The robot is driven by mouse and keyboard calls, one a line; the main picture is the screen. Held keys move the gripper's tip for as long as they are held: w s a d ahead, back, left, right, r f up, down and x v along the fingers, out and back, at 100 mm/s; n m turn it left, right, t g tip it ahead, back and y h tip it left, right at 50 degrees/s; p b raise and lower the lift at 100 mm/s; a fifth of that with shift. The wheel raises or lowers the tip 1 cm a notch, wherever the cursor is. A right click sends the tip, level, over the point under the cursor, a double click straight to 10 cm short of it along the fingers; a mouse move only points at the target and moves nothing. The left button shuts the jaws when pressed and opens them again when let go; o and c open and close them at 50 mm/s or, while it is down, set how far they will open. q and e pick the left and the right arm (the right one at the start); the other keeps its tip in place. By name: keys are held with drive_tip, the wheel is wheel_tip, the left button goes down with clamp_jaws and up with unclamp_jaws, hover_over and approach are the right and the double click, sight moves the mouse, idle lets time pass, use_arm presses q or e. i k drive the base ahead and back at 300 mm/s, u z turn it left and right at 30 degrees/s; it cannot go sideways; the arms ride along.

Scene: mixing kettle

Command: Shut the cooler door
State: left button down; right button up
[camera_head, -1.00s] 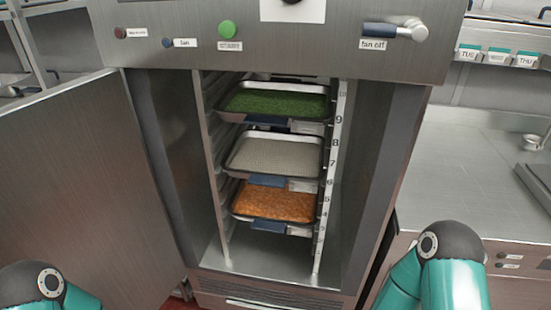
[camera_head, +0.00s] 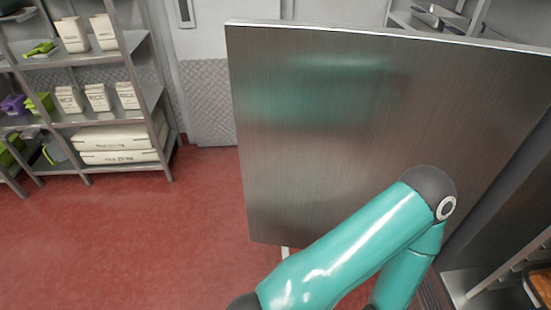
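The cooler door (camera_head: 320,140) is a large brushed steel panel standing wide open, hinged on its right side at the cooler. A slice of the open cooler (camera_head: 500,215) shows at the right edge, with a rack rail and the corner of a tray (camera_head: 541,285) of orange food. One of my teal arms crosses in front of the door's lower right part. I cannot tell whether it touches the door. Neither gripper shows in the view.
A steel shelf rack (camera_head: 85,118) with white packages, sacks and green scoops stands at the left. The red floor (camera_head: 150,235) between the rack and the door is clear. A pale wall (camera_head: 205,75) with a metal kick panel is behind.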

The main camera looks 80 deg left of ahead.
sight(328, 116)
drive_tip(key=z, duration=0.05)
drive_tip(key=k, duration=2.5)
drive_tip(key=u, duration=0.7)
drive_tip(key=i, duration=1)
drive_tip(key=z, duration=0.05)
